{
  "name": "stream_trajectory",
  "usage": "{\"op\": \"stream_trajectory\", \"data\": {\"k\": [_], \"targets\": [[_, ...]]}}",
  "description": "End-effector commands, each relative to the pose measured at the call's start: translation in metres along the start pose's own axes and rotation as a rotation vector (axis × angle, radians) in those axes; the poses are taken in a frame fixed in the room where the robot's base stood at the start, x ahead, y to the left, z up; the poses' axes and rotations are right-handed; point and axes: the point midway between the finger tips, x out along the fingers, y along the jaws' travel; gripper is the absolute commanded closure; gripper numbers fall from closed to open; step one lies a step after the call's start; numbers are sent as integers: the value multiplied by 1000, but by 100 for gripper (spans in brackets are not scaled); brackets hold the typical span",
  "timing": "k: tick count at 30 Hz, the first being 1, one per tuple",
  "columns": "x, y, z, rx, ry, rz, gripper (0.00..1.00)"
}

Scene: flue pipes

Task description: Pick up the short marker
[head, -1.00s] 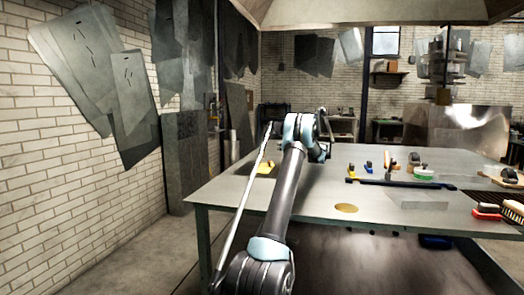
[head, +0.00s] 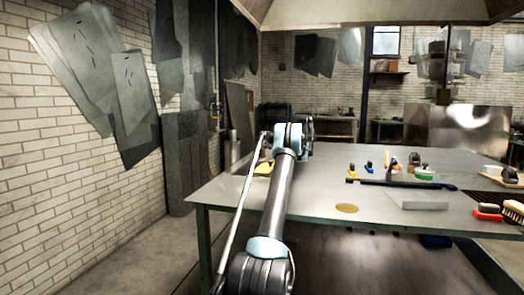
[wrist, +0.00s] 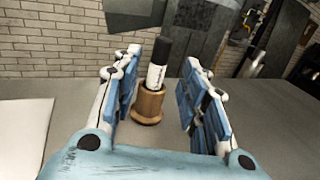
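In the wrist view, a marker (wrist: 157,64) with a white body and black cap stands nearly upright in a round wooden holder (wrist: 148,103) on the table. Dark lettering runs along its body. My gripper (wrist: 163,62) is open, with its blue-padded fingers to the left and right of the marker. A gap shows on each side, and the marker appears beyond or between the fingertips; the exact depth is hard to tell. In the head view I cannot make out the marker or its holder near the end of my arm.
The metal table (head: 240,197) carries a yellow item (head: 263,169) beside my arm, a dark bar (head: 400,184), a brass disc (head: 347,208), and several brushes and small tools at right. A pale sheet (wrist: 22,135) lies left in the wrist view. The near left tabletop is clear.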

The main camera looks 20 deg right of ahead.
Motion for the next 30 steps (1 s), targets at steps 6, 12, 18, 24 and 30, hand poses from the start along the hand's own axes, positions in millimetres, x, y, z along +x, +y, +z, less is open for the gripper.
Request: {"op": "stream_trajectory", "data": {"k": [6,12,18,24,30], "targets": [[20,2,-3,0,0,3,60],[46,2,-5,0,0,2,60],[52,2,-5,0,0,1,60],[51,2,-5,0,0,1,85],[51,2,-5,0,0,1,100]]}}
